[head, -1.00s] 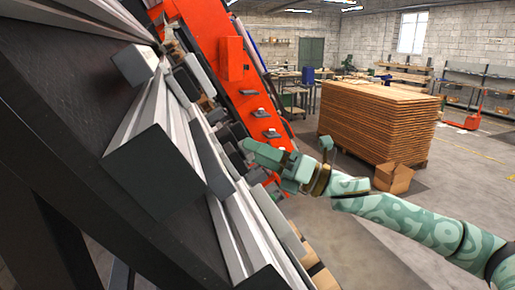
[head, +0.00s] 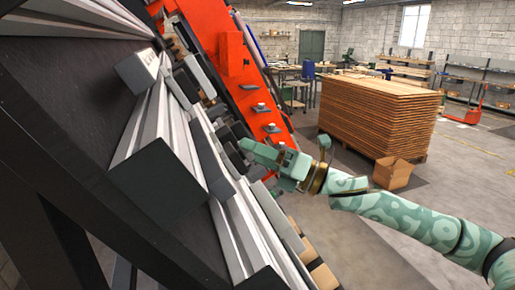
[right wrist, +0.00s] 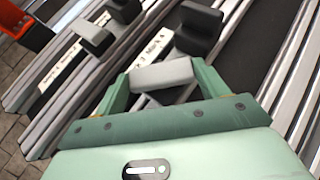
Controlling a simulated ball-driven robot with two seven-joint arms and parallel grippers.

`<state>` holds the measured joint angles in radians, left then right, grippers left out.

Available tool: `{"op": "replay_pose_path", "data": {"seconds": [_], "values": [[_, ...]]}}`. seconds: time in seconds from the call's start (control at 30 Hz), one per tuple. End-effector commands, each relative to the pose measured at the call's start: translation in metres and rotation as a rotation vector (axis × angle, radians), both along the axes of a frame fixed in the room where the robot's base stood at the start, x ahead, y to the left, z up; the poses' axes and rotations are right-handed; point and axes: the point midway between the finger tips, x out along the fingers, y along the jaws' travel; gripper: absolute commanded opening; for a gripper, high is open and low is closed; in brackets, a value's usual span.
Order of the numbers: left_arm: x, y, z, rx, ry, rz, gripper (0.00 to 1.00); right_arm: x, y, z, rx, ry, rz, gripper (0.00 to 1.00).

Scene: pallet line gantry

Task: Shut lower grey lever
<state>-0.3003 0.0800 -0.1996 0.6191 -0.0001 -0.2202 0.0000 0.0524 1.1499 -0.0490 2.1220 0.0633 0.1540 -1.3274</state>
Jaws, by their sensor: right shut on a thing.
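My right gripper (head: 252,151) reaches in from the right to the tilted rail frame in the head view. In the right wrist view, its two green fingers (right wrist: 162,86) are shut on a light grey lever block (right wrist: 163,74), which lies across between them. My left gripper is not in view.
Metal rails (head: 160,150) on a dark frame fill the left side. An orange beam (head: 232,70) rises behind them. A stack of brown boards (head: 375,118) and an open cardboard box (head: 393,172) stand on the floor at the right.

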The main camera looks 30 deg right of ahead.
Motion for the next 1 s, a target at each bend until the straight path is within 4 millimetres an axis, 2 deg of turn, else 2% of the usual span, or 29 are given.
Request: {"op": "replay_pose_path", "data": {"seconds": [0.03, 0.3, 0.43, 0.6, 1.0], "values": [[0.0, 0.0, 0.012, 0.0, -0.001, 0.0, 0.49, -0.001, 0.001, 0.005, 0.004, 0.024, -0.012, 0.5], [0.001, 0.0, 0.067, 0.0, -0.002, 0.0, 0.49, -0.003, 0.003, 0.013, 0.046, 0.206, -0.111, 0.5], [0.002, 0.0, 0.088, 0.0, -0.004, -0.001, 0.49, -0.003, 0.004, 0.013, 0.07, 0.306, -0.166, 0.5], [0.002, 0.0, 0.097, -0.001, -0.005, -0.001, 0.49, -0.004, 0.005, 0.011, 0.099, 0.426, -0.233, 0.5], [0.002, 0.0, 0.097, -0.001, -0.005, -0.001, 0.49, -0.003, 0.006, 0.011, 0.15, 0.627, -0.343, 0.5]]}}
